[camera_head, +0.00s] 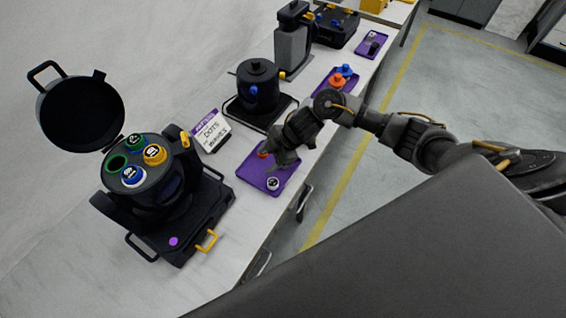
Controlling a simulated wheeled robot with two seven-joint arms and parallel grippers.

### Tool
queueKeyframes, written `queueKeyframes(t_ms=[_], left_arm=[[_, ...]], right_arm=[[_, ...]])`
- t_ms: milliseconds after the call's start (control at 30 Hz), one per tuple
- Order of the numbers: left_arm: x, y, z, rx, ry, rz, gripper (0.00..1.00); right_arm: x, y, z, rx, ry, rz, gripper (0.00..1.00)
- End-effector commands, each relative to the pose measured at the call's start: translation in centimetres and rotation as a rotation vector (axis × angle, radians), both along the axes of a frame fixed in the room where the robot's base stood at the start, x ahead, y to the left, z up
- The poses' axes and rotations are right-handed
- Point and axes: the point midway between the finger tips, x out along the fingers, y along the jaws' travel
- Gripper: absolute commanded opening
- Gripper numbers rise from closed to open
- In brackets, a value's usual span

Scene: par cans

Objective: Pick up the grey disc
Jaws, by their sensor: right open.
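A small grey-white disc (272,184) with a dark marking lies on the near part of a purple tray (251,180) on the white table. My right gripper (272,165) reaches in from the right and points down over the same tray, just behind the grey disc in the picture. Its jaws are open, and no object shows between them. An orange-red piece (263,153) shows at the far side of this tray, partly hidden by the gripper. My left gripper is out of view.
An open black can (150,178) holding green, yellow and blue-white discs stands left of the tray, beside a sign (209,131). A closed can (258,88) stands behind. Another purple tray (325,87) holds orange and blue pieces. The table's right edge runs close by the tray.

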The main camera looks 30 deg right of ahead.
Motion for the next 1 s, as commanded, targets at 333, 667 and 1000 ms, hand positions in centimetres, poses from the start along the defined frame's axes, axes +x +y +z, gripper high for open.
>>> queueKeyframes(t_ms=[333, 667, 1000], left_arm=[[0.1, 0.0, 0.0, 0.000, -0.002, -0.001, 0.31], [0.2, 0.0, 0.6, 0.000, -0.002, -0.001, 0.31], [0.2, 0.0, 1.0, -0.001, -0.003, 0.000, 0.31]], right_arm=[[1.0, -10.5, 3.6, -0.109, 0.245, -0.016, 0.59], [1.0, -9.9, 2.0, -0.109, 0.263, -0.017, 0.59], [1.2, -8.6, -1.3, -0.110, 0.258, -0.018, 0.59]])
